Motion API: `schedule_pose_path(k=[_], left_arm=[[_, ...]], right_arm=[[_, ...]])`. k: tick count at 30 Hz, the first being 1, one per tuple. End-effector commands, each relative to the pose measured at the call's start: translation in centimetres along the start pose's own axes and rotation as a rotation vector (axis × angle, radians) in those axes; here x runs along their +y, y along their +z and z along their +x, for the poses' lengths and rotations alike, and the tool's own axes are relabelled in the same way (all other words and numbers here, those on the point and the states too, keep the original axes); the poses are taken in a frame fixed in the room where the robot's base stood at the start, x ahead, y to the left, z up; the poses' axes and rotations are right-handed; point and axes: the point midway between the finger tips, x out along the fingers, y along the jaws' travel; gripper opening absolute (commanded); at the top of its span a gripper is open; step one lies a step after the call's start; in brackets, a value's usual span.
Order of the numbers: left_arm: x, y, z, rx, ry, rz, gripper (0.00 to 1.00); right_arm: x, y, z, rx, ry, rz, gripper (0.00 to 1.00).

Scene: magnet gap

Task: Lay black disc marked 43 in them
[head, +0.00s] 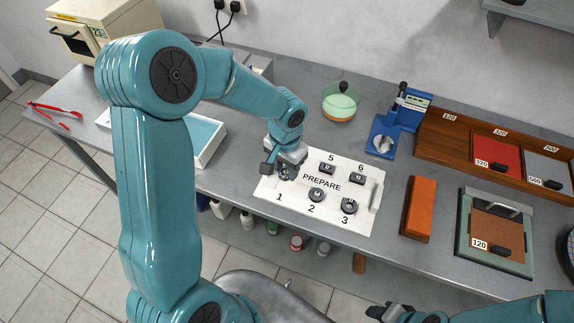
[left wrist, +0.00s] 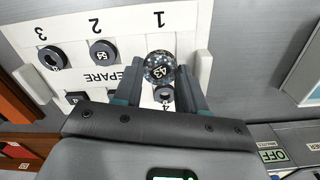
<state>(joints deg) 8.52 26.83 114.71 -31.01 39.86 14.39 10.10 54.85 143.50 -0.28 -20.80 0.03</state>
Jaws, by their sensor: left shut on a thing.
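My left gripper (head: 288,171) is over the left part of a white board marked PREPARE (head: 284,204). In the left wrist view its fingers are shut on a dark, speckled round disc marked 43 (left wrist: 160,68). The disc shows between the fingertips, between the numbers 1 and 4 on the board; I cannot tell its height above it. Another dark round piece (left wrist: 164,94) sits by number 4, partly between the fingers. My right gripper (head: 385,312) is at the bottom edge of the head view; its opening is unclear.
Dark round pieces sit at 2 (head: 317,195) and 3 (head: 349,206), and dark blocks at 5 (head: 327,168) and 6 (head: 357,178). An orange block (head: 418,208), a blue instrument (head: 396,128) and a wooden rack (head: 440,138) stand right. A white-rimmed tray (head: 212,151) is left.

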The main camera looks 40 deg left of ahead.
Motion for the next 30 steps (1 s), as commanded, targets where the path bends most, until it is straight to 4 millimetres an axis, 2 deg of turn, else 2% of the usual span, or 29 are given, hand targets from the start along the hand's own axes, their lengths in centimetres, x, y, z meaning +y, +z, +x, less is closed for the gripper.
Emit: schedule_pose_path(k=[18,30], left_arm=[[-0.1,-0.3,5.3,0.000,0.000,0.000,0.14],[-0.1,-0.3,5.6,0.000,0.000,0.000,0.14]], right_arm=[[1.7,-0.1,4.8,-0.001,0.000,0.000,0.43],[1.8,-0.1,5.0,0.000,0.000,0.000,0.43]])
